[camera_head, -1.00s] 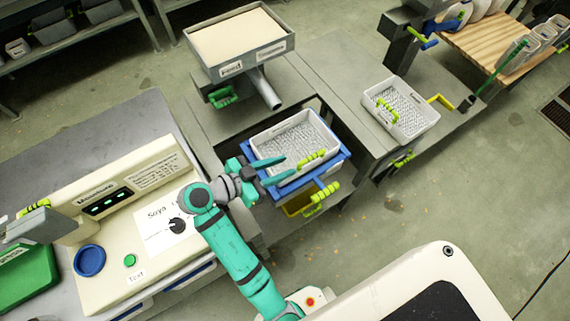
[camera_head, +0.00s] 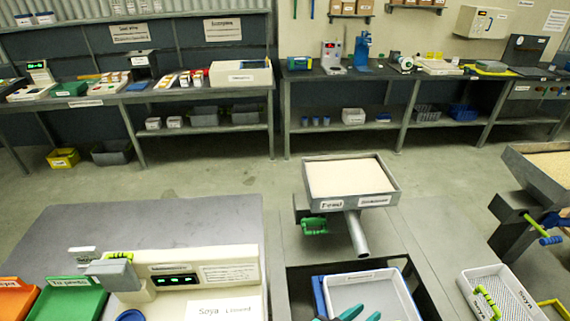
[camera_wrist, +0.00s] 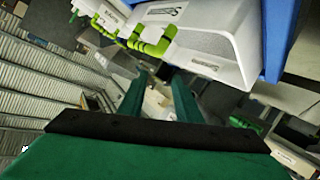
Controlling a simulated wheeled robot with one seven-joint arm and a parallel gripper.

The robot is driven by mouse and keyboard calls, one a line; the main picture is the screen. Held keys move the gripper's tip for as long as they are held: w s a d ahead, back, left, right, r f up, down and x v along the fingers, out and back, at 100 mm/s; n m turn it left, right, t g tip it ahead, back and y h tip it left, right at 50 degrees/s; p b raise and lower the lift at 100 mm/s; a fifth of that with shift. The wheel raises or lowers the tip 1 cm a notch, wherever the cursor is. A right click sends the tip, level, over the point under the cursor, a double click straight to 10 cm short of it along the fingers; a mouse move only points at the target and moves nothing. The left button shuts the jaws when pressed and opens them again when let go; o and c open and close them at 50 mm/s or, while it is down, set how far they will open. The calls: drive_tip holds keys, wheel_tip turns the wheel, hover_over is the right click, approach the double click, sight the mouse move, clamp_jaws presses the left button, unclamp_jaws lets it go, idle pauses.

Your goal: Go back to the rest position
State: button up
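My gripper (camera_head: 347,314) shows only as teal fingertips at the bottom edge of the head view, in front of the white tray (camera_head: 368,291). In the wrist view my gripper (camera_wrist: 157,88) points forward with its two teal fingers apart and nothing seen held between them. A white container with bright green handles (camera_wrist: 205,45) is just beyond and above the fingers there, and I see no contact. The rest of my arm is below the head view.
A feed hopper (camera_head: 350,178) with pale material stands behind the white tray. A cream control box (camera_head: 230,275) is at left, with green (camera_head: 68,303) and orange (camera_head: 15,300) bins. A mesh tray (camera_head: 505,290) is at right. Open floor (camera_head: 225,170) lies before the back benches.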

drive_tip(key=s+a+f+n+t+y, duration=0.1)
drive_tip(key=a, duration=0.1)
drive_tip(key=s+a+f+n+t+y, duration=0.1)
drive_tip(key=a+n, duration=0.1)
drive_tip(key=s+a+f+n+t+y, duration=0.1)
drive_tip(key=a+f+y, duration=0.1)
drive_tip(key=shift+s+a+n, duration=0.2)
drive_tip(key=shift+s+n, duration=0.1)
drive_tip(key=shift+s, duration=0.05)
drive_tip(key=s+a+r+t+y, duration=0.2)
drive_tip(key=s+a+y, duration=0.1)
drive_tip(key=s+a, duration=0.4)
drive_tip(key=s+a+r+n+t+y, duration=0.1)
drive_tip(key=s+a+r+y, duration=0.2)
drive_tip(key=s+a, duration=0.4)
drive_tip(key=s+y, duration=0.1)
drive_tip(key=s, duration=0.5)
drive_tip(key=shift+s+a+t+y, duration=0.25)
drive_tip(key=shift+a+t+y, duration=0.05)
drive_tip(key=shift+a+t, duration=0.1)
drive_tip(key=shift+w, duration=0.15)
drive_tip(key=shift+s, duration=0.25)
drive_tip(key=shift+w, duration=0.2)
